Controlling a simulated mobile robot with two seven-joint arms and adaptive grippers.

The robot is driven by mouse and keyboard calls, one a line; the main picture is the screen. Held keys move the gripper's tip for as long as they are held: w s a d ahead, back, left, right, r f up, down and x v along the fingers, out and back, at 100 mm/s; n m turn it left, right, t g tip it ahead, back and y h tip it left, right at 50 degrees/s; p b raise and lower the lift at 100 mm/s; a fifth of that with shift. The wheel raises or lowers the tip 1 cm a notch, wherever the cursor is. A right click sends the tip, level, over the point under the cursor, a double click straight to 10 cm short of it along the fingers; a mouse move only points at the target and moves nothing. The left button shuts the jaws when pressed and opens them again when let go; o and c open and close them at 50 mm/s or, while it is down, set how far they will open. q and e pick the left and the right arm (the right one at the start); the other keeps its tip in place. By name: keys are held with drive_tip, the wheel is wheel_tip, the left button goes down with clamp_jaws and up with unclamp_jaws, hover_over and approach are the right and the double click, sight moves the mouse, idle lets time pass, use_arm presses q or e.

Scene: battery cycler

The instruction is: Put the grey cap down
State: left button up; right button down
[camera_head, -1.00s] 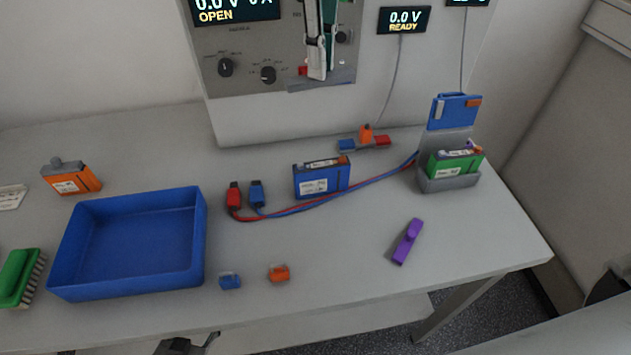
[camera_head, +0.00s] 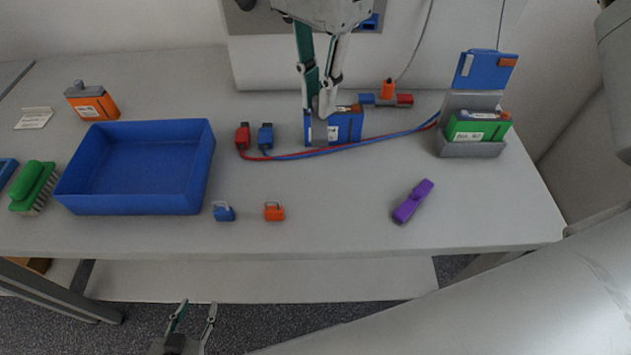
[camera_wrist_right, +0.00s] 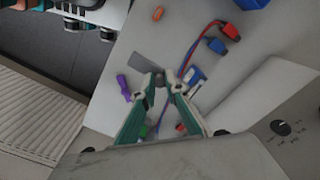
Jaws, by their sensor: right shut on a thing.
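My right gripper (camera_head: 318,108) reaches down from the top of the head view, shut on the grey cap (camera_head: 320,132). The cap is in front of the blue battery (camera_head: 349,126) and partly covers it; I cannot tell whether they touch. In the right wrist view the cap (camera_wrist_right: 150,68) shows as a dark grey piece at the fingertips (camera_wrist_right: 161,80). My left gripper (camera_head: 196,308) is open and empty, low in front of the table's front edge.
A blue tray (camera_head: 132,205) stands left, with a green brush (camera_head: 34,183) and orange bottle-like item (camera_head: 92,102) nearby. Red and blue clips (camera_head: 254,137) lie beside the battery. A purple piece (camera_head: 413,202) and grey holder (camera_head: 470,149) are right.

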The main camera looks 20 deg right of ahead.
wheel_tip(320, 180, down, 18)
drive_tip(key=shift+f+b, duration=0.1)
drive_tip(key=shift+b, duration=0.3)
drive_tip(key=c, duration=2.3)
unclamp_jaws()
drive_tip(key=shift+f, duration=0.1)
drive_tip(key=shift+o, duration=1.3)
wheel_tip(320, 180, up, 12)
drive_tip(key=shift+r, duration=0.2)
